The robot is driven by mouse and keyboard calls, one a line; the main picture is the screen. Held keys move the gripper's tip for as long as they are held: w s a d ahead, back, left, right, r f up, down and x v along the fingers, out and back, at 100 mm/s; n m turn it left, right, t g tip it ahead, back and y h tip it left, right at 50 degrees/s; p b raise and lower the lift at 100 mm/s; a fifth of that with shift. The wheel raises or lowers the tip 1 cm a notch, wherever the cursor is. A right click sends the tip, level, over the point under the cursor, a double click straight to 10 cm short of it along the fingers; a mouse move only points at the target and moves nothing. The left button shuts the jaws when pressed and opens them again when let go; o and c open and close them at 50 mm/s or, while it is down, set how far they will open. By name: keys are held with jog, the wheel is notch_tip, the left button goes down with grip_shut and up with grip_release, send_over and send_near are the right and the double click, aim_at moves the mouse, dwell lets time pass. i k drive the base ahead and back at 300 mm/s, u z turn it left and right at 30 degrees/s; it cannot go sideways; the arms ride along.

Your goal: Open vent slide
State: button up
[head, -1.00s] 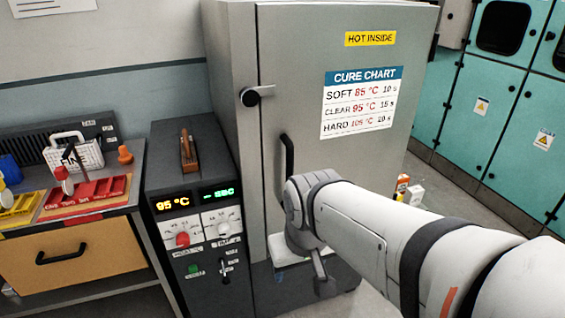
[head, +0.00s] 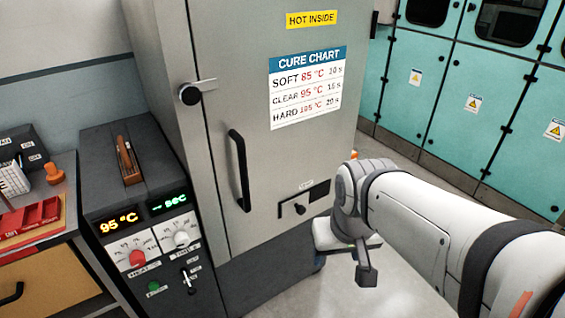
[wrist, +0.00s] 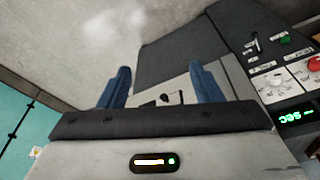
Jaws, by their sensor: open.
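The vent slide (head: 300,209) is a small black knob on a dark slotted plate low on the grey oven door. It sits towards the left of the plate, with a dark patch to its right. In the wrist view the vent slide (wrist: 165,98) shows small, between the fingers and some distance beyond them. My gripper (wrist: 160,67) is open and empty, with two blue fingers apart. In the head view my arm stands right of the vent plate, and I cannot make out the fingers there.
The oven door (head: 285,165) has a long black handle (head: 239,170) and a latch (head: 190,94). A control box (head: 150,225) with dials stands left of the oven. Teal cabinets (head: 490,110) line the back right. Open floor lies between them and the oven.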

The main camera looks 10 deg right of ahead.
aim_at(298, 204)
jog(key=z, duration=1.85)
jog(key=k, duration=0.9)
jog(key=u, duration=0.9)
jog(key=i, duration=1)
jog(key=u, duration=0.1)
